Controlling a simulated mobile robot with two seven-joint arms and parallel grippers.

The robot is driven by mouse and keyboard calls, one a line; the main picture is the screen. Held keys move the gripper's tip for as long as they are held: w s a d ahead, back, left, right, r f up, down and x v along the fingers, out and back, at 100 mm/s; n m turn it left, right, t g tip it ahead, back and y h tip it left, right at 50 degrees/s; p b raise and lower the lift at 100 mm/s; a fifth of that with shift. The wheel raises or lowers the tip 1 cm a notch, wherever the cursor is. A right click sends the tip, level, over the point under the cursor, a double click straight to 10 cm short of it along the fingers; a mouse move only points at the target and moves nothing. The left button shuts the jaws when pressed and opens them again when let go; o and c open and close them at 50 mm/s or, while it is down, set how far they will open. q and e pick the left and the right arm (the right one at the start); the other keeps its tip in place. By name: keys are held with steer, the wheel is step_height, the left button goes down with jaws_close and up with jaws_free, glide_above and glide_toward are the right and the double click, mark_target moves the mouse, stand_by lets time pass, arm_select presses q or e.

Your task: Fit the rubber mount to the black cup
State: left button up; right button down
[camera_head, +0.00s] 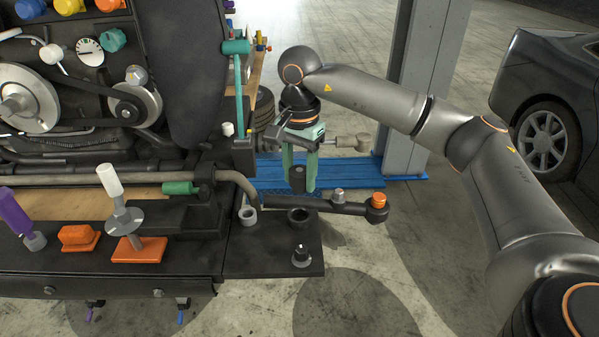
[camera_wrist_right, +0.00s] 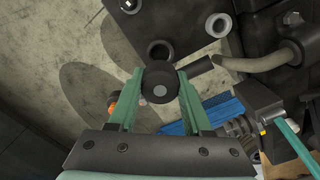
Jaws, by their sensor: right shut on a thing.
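The rubber mount (camera_head: 298,178) is a black cylinder held between the green fingers of my right gripper (camera_head: 298,184). In the right wrist view the mount (camera_wrist_right: 160,82) has a small grey disc at its centre, and both fingers close on its sides. The black cup (camera_head: 300,215) is a short open ring on the dark shelf plate, below and in front of the mount. In the right wrist view the cup (camera_wrist_right: 160,46) lies just beyond the mount, which hides its near edge. The mount appears apart from the cup. My left gripper is not in view.
A black bar (camera_head: 352,209) with an orange cap (camera_head: 379,200) extends right behind the cup.

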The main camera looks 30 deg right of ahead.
steer(key=shift+f+b, duration=2.1)
steer(key=shift+f, duration=0.95)
steer(key=shift+r, duration=0.25)
steer(key=shift+f, duration=0.15)
steer(key=shift+f+b, duration=0.7)
steer(key=shift+f, duration=0.55)
steer(key=shift+r, duration=0.25)
steer(key=shift+r+p, duration=0.85)
steer(key=shift+f, duration=0.2)
steer(key=shift+f+b, duration=0.75)
steer(key=shift+f, duration=0.1)
steer(key=shift+f, duration=0.15)
